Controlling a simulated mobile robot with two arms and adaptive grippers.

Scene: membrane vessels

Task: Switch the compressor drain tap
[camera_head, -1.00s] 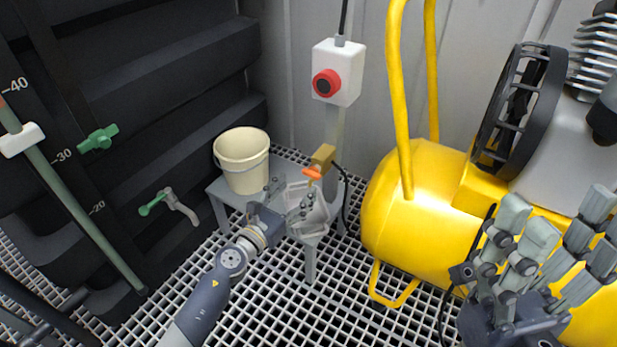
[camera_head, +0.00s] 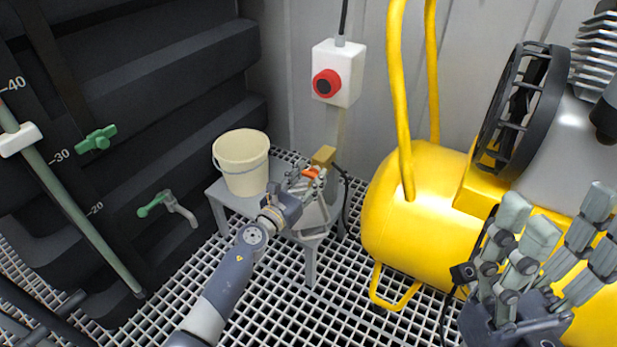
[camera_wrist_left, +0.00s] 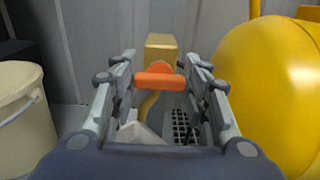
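The drain tap has an orange handle (camera_head: 313,172) on a brass-coloured body (camera_head: 324,156), above a small grey stand. My left gripper (camera_head: 306,180) is at the tap, with its fingers around the orange handle. In the left wrist view the orange handle (camera_wrist_left: 160,81) lies crosswise between the two open fingers, near their tips, and the brass body (camera_wrist_left: 161,47) is behind it. A clear gap shows between the fingers; whether a tip touches the handle is hard to tell. My right gripper (camera_head: 560,230) is open and empty in front of the yellow compressor (camera_head: 425,215).
A cream bucket (camera_head: 242,165) stands on the grey stand (camera_head: 222,194) left of my left gripper. Green valves (camera_head: 97,139) and a dark tank are at the left. Grated floor lies below.

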